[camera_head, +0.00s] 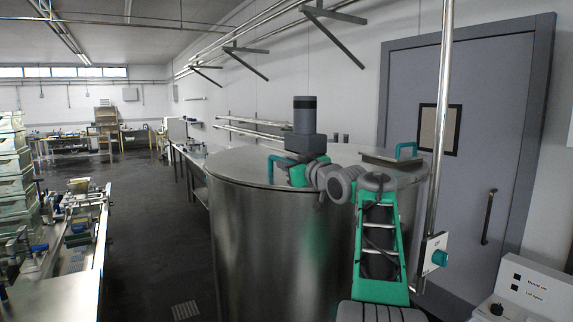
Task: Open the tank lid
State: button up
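The tank (265,235) is a large steel cylinder in the middle of the head view. Its flat top (240,160) looks closed. My arm rises from the bottom right and bends left across the tank's top. My gripper (284,172) seems to be at the arm's end beside this green bar. It is small and partly hidden, so its fingers and any contact are unclear.
A grey motor block (304,125) stands on the tank top, close to my arm. A vertical pipe (440,130) with a control box (434,258) is at the right. A panel with buttons (530,290) is at the lower right.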

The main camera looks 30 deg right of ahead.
grip_shut()
dwell(0.9)
